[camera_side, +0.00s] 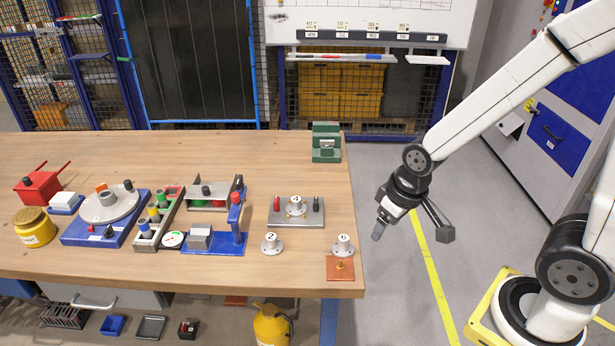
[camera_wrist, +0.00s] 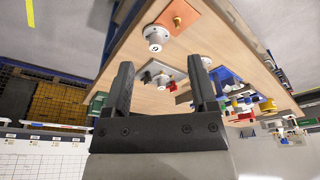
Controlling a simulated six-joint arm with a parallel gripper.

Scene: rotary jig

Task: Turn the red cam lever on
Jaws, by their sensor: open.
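A small upright red lever (camera_side: 277,204) stands at the left end of a grey plate (camera_side: 297,222), with a black lever (camera_side: 316,204) at the right end and a white numbered knob (camera_side: 296,206) between them. I cannot tell for certain that this is the cam lever; other red parts are on the bench. In the wrist view the red lever (camera_wrist: 172,87) and the plate (camera_wrist: 163,67) show between my fingers. My gripper (camera_side: 411,232) is open and empty, off the bench's right edge and well apart from the plate. It also shows in the wrist view (camera_wrist: 160,88).
Numbered flanged knobs (camera_side: 271,243) (camera_side: 343,245) and an orange plate (camera_side: 340,268) lie near the bench's front right. A green block (camera_side: 326,142) stands at the back right. A blue-based turntable jig (camera_side: 105,217) and other fixtures fill the left.

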